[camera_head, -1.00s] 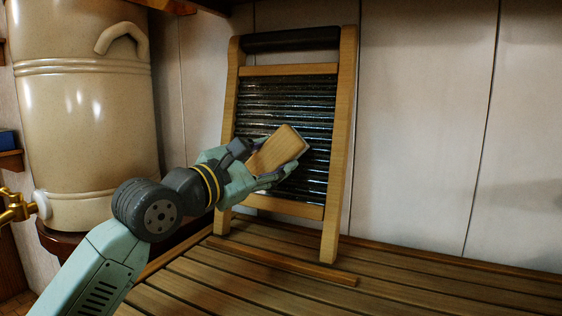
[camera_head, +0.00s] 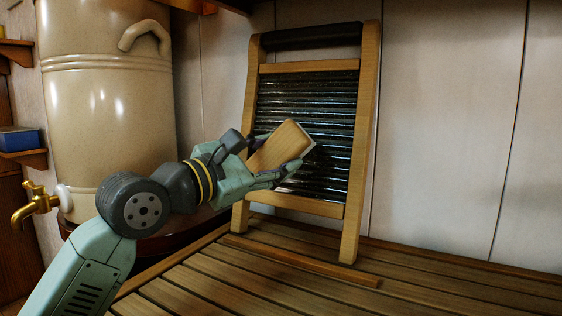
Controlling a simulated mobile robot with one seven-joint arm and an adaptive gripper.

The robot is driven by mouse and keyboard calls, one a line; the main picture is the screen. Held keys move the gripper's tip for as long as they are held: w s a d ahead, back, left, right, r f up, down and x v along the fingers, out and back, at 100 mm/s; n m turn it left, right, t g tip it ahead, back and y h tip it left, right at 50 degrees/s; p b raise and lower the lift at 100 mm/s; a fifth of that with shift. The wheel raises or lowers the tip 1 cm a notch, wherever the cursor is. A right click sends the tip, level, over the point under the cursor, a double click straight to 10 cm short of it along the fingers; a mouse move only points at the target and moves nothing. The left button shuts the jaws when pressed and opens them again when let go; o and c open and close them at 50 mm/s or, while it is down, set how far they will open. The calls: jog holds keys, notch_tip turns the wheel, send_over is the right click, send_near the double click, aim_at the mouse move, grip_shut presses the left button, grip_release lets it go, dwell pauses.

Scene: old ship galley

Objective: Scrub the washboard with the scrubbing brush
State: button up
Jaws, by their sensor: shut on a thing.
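The washboard (camera_head: 300,92) leans upright against the white wall, with a wooden frame, a dark top roller and a dark ribbed panel. My gripper (camera_head: 277,160) is in front of the panel's lower left part, shut on the scrubbing brush (camera_head: 281,146). The brush's wooden back faces my camera and is tilted, its upper end to the right. A pale strip shows along its right edge. The bristles are mostly hidden, so I cannot tell whether they touch the ribs.
The washboard's feet stand on a slatted wooden counter (camera_head: 440,285), behind a thin wooden strip (camera_head: 300,262). A large cream urn (camera_head: 105,120) with a brass tap (camera_head: 35,203) stands at the left. A blue box (camera_head: 19,139) sits on a shelf. The counter's right side is clear.

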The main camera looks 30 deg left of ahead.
jog(key=shift+s+r, duration=0.35)
jog(key=shift+s, duration=0.5)
jog(key=shift+d, duration=0.1)
jog(key=shift+s, duration=0.1)
jog(key=shift+s+r+b, duration=0.2)
jog(key=shift+s+b, duration=0.15)
jog(key=shift+s, duration=0.35)
jog(key=shift+s+r+b, duration=0.15)
jog(key=shift+s+b, duration=0.15)
jog(key=shift+s, duration=0.4)
